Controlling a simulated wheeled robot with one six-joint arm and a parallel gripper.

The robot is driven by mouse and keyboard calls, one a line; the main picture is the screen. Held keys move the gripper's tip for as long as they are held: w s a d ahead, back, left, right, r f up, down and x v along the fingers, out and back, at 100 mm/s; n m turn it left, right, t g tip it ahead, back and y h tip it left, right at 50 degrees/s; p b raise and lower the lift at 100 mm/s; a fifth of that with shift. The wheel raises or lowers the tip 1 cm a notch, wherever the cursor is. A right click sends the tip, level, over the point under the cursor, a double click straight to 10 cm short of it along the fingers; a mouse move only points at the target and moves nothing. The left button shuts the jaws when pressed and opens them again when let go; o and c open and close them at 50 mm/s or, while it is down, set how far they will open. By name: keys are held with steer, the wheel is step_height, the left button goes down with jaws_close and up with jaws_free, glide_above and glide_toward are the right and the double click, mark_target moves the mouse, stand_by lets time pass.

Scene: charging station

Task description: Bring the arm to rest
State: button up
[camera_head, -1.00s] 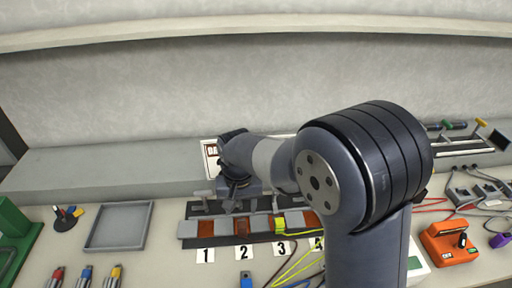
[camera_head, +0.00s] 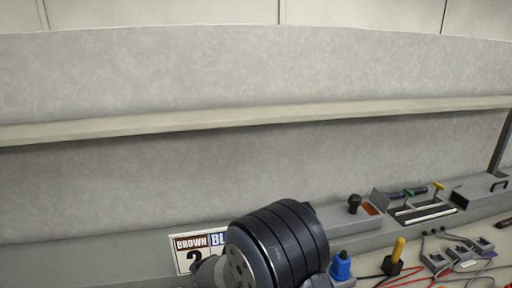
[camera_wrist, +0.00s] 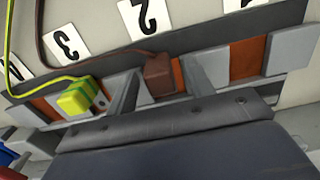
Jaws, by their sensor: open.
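In the wrist view, my gripper (camera_wrist: 165,95) is open, its two fingers spread apart over a terminal strip. A brown plug (camera_wrist: 159,76) with a brown wire sits in the strip between the fingertips as seen in this view; I cannot tell whether the fingers touch it. A yellow-green plug (camera_wrist: 76,97) with its wire sits to the left of the fingers. In the head view, only the dark round joint of my arm and a bit of grey link show at the bottom; the gripper is out of that view.
Number cards, including 2 (camera_wrist: 143,15) and 3 (camera_wrist: 66,45), lie by the strip. In the head view, a BROWN sign (camera_head: 191,247) stands left of my arm. A blue plug (camera_head: 341,266), a yellow-handled item (camera_head: 397,253) and tools on a rack (camera_head: 420,205) are at right.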

steer(key=shift+f+b, duration=0.6)
steer(key=shift+b, duration=0.05)
step_height(320, 180, up, 11)
steer(key=shift+r, duration=0.1)
step_height(320, 180, down, 11)
steer(key=shift+r, duration=0.2)
step_height(320, 180, up, 4)
steer(key=p, duration=0.5)
step_height(320, 180, up, 5)
steer(key=p, duration=0.3)
steer(key=shift+f, duration=0.2)
